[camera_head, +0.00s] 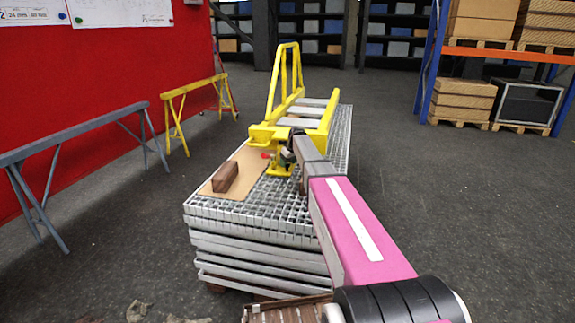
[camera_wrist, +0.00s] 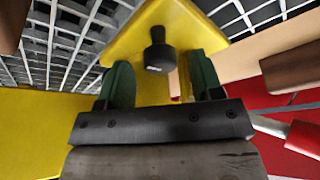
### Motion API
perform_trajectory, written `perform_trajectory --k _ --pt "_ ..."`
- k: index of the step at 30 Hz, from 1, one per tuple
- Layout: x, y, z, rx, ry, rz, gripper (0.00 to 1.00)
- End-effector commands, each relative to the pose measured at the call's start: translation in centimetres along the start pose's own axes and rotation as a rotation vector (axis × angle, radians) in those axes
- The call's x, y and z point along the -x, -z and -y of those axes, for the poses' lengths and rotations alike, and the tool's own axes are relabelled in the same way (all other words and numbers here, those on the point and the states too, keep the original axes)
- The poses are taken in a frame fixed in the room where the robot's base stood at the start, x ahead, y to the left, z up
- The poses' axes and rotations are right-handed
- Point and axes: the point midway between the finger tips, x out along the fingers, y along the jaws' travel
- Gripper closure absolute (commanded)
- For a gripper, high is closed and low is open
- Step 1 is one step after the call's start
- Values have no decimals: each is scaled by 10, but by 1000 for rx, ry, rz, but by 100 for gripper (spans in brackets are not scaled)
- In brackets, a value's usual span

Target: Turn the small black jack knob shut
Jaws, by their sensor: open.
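The small black knob (camera_wrist: 157,52) sticks out from a yellow jack body (camera_wrist: 130,42) in the wrist view. My gripper (camera_wrist: 161,66) is open, with one green finger to the left of the knob and one to the right. Gaps show on both sides; I cannot tell how far ahead of the fingertips the knob is. In the head view the yellow jack (camera_head: 279,169) stands on the grating by the boom's near end. My gripper (camera_head: 287,157) is at its upper part, and the knob cannot be made out there.
A red-ended rod (camera_wrist: 303,138) lies at right in the wrist view. A brown block (camera_head: 225,177) rests on a tan board (camera_head: 247,183) beside the jack. The yellow boom frame (camera_head: 327,125) lies behind. Trestles (camera_head: 75,130) stand left; open floor lies right.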

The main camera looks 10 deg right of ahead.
Motion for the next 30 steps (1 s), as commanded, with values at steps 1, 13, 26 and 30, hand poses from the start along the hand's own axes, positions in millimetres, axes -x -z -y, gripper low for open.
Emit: perform_trajectory --k 1,13,26,30 --pt "-5 1 0 0 0 0 40" --pt "-14 0 0 0 0 0 40" --pt "-14 0 1 -37 -15 1 88" --pt "-14 0 1 -100 -42 0 88"
